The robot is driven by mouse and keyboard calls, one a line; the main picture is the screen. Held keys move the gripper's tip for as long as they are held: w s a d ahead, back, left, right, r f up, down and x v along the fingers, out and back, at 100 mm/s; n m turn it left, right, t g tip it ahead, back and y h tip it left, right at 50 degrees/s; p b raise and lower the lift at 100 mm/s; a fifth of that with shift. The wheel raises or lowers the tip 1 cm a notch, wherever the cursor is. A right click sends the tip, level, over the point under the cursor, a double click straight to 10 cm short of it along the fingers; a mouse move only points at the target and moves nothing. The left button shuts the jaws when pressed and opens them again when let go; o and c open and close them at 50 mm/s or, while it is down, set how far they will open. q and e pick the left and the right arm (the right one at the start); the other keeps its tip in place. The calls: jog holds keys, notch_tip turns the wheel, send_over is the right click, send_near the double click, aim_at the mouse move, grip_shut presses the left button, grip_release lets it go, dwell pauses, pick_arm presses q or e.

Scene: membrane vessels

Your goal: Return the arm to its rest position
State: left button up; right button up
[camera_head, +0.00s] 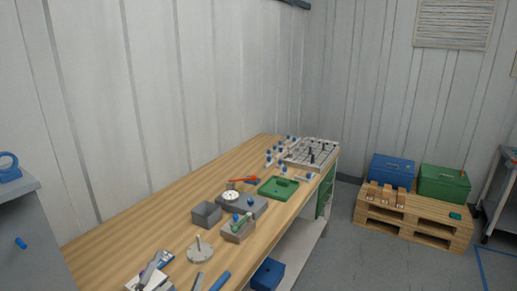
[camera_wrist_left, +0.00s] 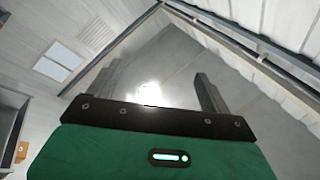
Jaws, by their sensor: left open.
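My left gripper (camera_wrist_left: 158,78) shows in the wrist view, its two grey fingers apart with nothing between them. Behind the fingers are a smooth grey surface with a bright glare and the tilted edges of the room's walls, so it is clear of the workbench. I cannot make out the left gripper or arm with certainty in the head view. My right gripper is in neither view.
A long wooden workbench (camera_head: 165,212) runs along the wall with a green tray (camera_head: 270,188), grey blocks, a dial gauge (camera_head: 231,196) and a rack (camera_head: 301,154) on it. A pallet (camera_head: 414,222) with a blue case (camera_head: 391,168) and a green case (camera_head: 444,182) stands right. Floor between is free.

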pick_arm(q)
jog(key=s+a+f+n+g+y, duration=0.3)
jog(key=a+f+n+g+y, duration=0.1)
jog(key=f, duration=0.3)
jog(key=s+a+f+n+g+y, duration=0.2)
jog(key=a+f+n+g+y, duration=0.15)
jog(key=f, duration=0.35)
jog(key=s+d+f+n+g+h, duration=0.1)
jog(key=s+f+g, duration=0.45)
jog(key=s, duration=0.35)
jog(key=s+d+f+n+g+h, duration=0.1)
jog(key=s+f+g, duration=0.45)
jog(key=s, duration=0.35)
notch_tip(320, 180, down, 33)
jog(key=s, duration=0.1)
jog(key=s+a+f+g, duration=0.1)
jog(key=s+f, duration=0.8)
jog(key=s+a+f+g, duration=0.1)
jog(key=s+a+f, duration=0.1)
jog(key=s+f, duration=0.7)
jog(key=shift+s+a+f+m, duration=0.25)
jog(key=shift+s+f+m, duration=0.05)
jog(key=shift+s+m, duration=0.15)
